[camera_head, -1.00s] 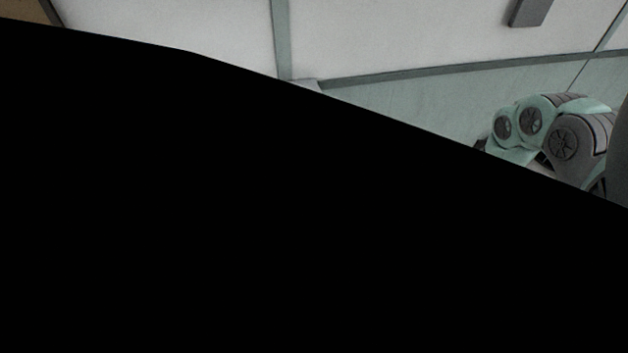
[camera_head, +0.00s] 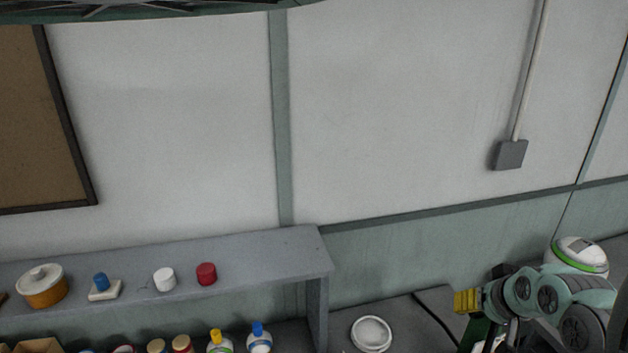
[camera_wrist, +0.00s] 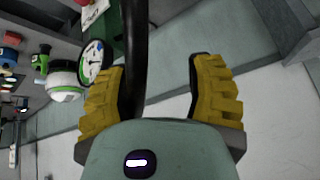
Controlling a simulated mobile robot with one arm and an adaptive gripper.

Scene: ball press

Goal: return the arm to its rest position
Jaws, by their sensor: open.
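My gripper (camera_wrist: 158,95) shows in the wrist view with its two yellow ridged fingers spread wide apart. It is open, and nothing is visibly held between the fingers. A black curved bar passes close beside the left finger in that view; I cannot tell what it belongs to. In the head view my grey-green arm is folded at the lower right, and a yellow finger of my gripper (camera_head: 466,301) shows at its left end. The rest of the gripper is largely hidden there.
A grey shelf (camera_head: 230,252) at the left carries an orange pot (camera_head: 45,292), a white cap (camera_head: 164,279) and a red cap (camera_head: 206,273). Several bottles stand below. A white dish (camera_head: 371,334) lies left of my arm. A white-and-green rounded device (camera_head: 580,255) stands behind my arm.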

